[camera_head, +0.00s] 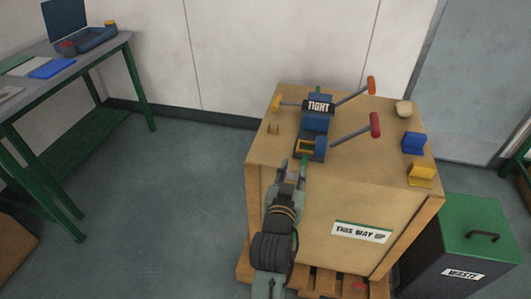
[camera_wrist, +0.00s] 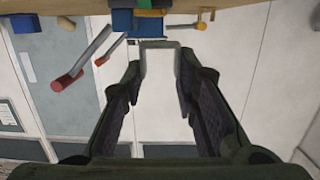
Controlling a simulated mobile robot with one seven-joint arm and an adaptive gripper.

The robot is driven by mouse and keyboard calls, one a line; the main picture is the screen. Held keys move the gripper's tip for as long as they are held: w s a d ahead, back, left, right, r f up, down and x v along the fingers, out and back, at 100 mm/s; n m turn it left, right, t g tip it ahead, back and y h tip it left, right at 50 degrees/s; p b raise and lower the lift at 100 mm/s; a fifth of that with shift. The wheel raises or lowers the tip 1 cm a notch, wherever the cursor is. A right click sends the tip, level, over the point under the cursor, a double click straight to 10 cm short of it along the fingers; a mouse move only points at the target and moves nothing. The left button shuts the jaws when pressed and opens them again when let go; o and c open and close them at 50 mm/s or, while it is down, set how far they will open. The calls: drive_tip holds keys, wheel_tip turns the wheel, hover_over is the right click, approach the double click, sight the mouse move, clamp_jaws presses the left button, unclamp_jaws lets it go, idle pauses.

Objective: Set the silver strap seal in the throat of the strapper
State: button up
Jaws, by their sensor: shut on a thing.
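The blue strapper (camera_head: 317,125) stands on top of a wooden crate, with a "TIGHT" plate and two levers with red and orange grips. A yellow frame (camera_head: 308,146) sits at its near end, and green strap (camera_head: 305,160) runs out below it. My gripper (camera_head: 292,170) is at the crate's near top edge, just short of the strapper. In the wrist view my gripper (camera_wrist: 160,75) is shut on the silver strap seal (camera_wrist: 160,44), a grey bent piece between the fingertips. The strapper (camera_wrist: 150,27) shows beyond it at the top. The seal appears apart from the strapper.
On the crate top (camera_head: 365,125) lie a small brass piece (camera_head: 273,128), a cream lump (camera_head: 403,108), a blue block (camera_head: 413,143) and a yellow block (camera_head: 420,174). A green-lidded waste bin (camera_head: 480,225) stands at right. A green-legged table (camera_head: 110,50) stands at left.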

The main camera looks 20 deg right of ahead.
drive_tip(key=w+b, duration=0.1)
drive_tip(key=b, duration=0.1)
drive_tip(key=f+b, duration=0.1)
drive_tip(key=b, duration=0.1)
drive_tip(key=shift+w, duration=0.35)
drive_tip(key=w+b, duration=0.1)
drive_tip(key=b, duration=0.2)
drive_tip(key=p, duration=0.2)
hover_over(264, 156)
drive_tip(key=s, duration=0.1)
drive_tip(key=shift+d+f, duration=0.1)
drive_tip(key=shift+w, duration=0.6)
wheel_tip(264, 156, down, 2)
drive_tip(key=shift+s+f, duration=0.1)
drive_tip(key=shift+s, duration=0.05)
drive_tip(key=shift+f+p, duration=0.5)
drive_tip(key=shift+f, duration=0.1)
drive_tip(key=shift+f, duration=0.2)
drive_tip(key=o, duration=0.9)
